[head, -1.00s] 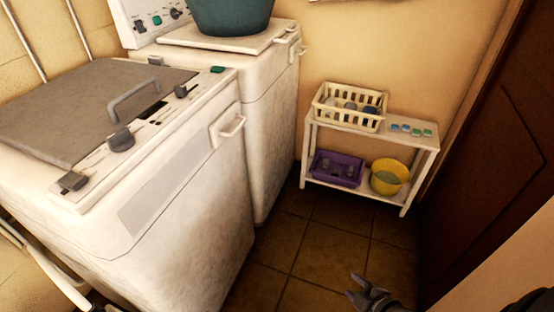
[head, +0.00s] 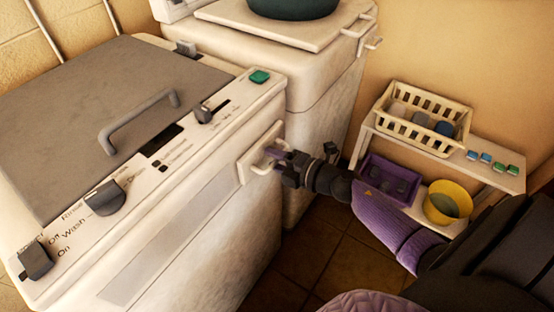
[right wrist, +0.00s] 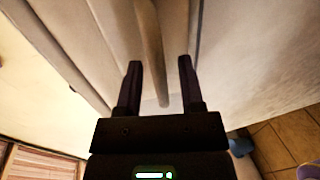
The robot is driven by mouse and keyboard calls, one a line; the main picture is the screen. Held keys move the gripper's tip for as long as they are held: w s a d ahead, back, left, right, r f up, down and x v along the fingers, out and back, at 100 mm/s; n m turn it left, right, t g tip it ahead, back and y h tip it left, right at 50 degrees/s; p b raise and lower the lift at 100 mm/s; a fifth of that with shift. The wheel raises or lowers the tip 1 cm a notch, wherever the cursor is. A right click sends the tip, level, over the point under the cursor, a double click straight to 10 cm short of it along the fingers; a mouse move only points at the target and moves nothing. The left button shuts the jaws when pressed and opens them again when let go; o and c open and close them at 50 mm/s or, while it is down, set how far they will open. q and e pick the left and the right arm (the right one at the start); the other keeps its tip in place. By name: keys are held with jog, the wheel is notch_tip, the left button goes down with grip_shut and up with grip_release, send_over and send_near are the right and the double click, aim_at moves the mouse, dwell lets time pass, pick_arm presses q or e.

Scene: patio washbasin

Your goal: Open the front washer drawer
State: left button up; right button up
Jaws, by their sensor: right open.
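The front washer (head: 60,285) is white with a grey lid. Its small drawer (head: 245,168) sits at the upper right of the front panel and carries a pale bar handle (head: 265,165). The drawer looks closed. My right gripper (head: 277,158) is at the handle, reaching in from the right. In the right wrist view, the open fingers (right wrist: 158,82) point at the washer front, and the handle bar (right wrist: 150,60) runs between them. I cannot tell whether a finger touches it. My left gripper is not in view.
A second white washer (head: 325,115) stands behind, with a dark green basin (head: 292,5) on top. A white shelf (head: 505,180) at the right holds a cream basket (head: 425,128), a purple crate (head: 378,170) and a yellow bucket (head: 433,205). Tiled floor (head: 310,255) lies between.

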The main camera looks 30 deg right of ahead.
grip_shut()
dwell(1.4)
